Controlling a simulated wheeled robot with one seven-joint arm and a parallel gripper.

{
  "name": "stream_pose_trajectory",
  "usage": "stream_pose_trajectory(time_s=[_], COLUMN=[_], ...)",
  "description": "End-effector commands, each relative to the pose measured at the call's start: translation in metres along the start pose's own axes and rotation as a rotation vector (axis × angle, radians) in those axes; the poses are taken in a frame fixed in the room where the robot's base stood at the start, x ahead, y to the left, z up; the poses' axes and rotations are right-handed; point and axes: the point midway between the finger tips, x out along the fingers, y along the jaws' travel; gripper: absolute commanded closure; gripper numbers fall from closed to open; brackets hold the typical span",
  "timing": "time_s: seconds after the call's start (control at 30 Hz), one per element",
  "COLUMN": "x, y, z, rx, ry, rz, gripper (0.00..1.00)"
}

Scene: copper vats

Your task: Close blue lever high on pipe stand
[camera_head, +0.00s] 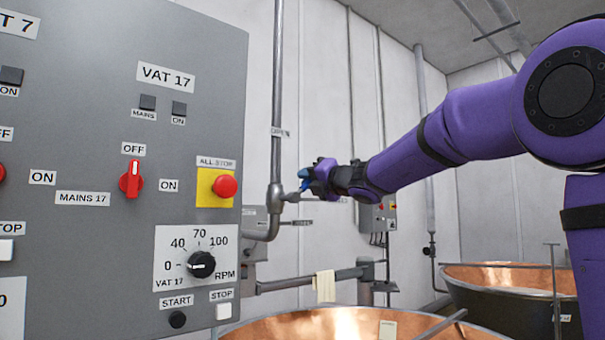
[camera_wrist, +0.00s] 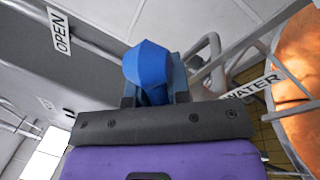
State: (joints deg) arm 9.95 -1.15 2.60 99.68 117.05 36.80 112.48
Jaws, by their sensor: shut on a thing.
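The blue lever (camera_head: 304,186) is on a valve (camera_head: 276,196) on the grey vertical pipe stand, near the middle of the head view. Only a small part of the blue shows there. Its faceted blue handle (camera_wrist: 147,64) fills the centre of the wrist view. My gripper (camera_head: 313,180) reaches in from the right and is shut on the blue handle. In the wrist view the dark fingers (camera_wrist: 152,96) are on both sides of it. The lever's exact angle is hard to tell.
A grey control panel (camera_head: 100,120) with switches and a red stop button stands close on the left. Copper vats (camera_head: 500,280) are low at the right and front. A horizontal pipe (camera_head: 310,280) with a pale cloth runs below the valve. A WATER label (camera_wrist: 252,88) shows in the wrist view.

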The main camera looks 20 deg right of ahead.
Motion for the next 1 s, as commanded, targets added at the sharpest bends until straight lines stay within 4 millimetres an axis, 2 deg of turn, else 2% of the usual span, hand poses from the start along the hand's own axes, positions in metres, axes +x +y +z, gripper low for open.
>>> stream_pose_trajectory(time_s=[0.5,0.8,1.0], x=[-0.007,-0.01,-0.01], y=[-0.037,-0.048,-0.052], z=[-0.007,-0.014,-0.017], rx=[0.457,0.627,0.682], ry=[-0.091,-0.125,-0.136], rz=[-0.003,-0.003,-0.003], gripper=[1.0,1.0,1.0])
